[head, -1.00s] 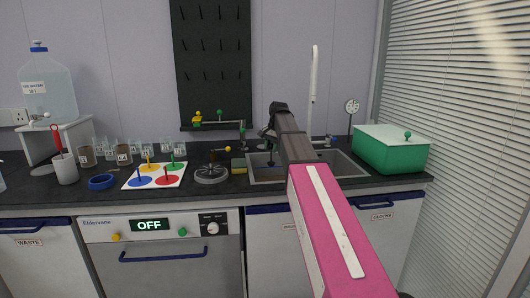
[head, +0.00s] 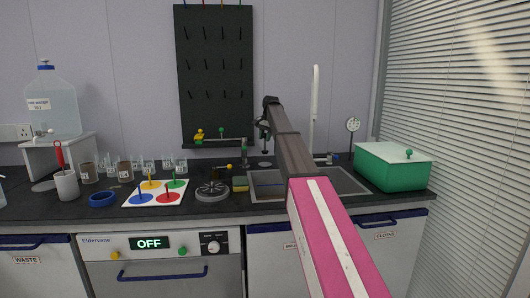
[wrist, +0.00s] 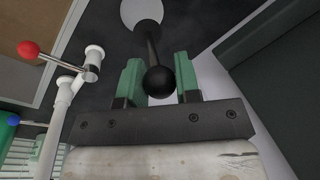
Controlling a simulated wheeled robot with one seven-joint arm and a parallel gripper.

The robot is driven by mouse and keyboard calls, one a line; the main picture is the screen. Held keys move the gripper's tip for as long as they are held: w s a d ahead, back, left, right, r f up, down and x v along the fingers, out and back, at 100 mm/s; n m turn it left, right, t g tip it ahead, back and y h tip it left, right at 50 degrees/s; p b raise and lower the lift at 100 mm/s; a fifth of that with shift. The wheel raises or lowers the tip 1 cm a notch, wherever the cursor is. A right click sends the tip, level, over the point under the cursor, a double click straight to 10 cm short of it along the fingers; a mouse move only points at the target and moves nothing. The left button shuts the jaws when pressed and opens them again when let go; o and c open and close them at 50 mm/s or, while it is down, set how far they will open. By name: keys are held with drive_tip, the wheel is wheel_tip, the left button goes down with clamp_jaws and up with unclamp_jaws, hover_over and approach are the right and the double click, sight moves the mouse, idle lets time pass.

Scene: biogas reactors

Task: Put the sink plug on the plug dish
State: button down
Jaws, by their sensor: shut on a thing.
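The sink plug has a black ball knob (wrist: 160,80) on a dark stem. In the wrist view, my gripper (wrist: 161,90) has its green fingers on either side of the knob and is shut on it. A pale round disc (wrist: 140,12) shows at the stem's far end; I cannot tell whether it belongs to the plug or lies beyond it. In the head view my gripper (head: 264,135) is above the back left of the sink, and a small pale disc (head: 265,165) shows below it. I cannot say for certain which thing is the plug dish.
The sink (head: 340,182) has a tall white tap (head: 315,110). A green box (head: 393,168) stands right of it.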

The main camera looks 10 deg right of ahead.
sight(265, 151)
drive_tip(key=shift+f, duration=2.95)
drive_tip(key=shift+f, duration=0.1)
drive_tip(key=c, duration=0.8)
unclamp_jaws()
drive_tip(key=r, duration=0.4)
drive_tip(key=s+d+r, duration=0.1)
drive_tip(key=r, duration=0.3)
drive_tip(key=d+r, duration=0.1)
drive_tip(key=r, duration=0.3)
drive_tip(key=shift+s, duration=0.15)
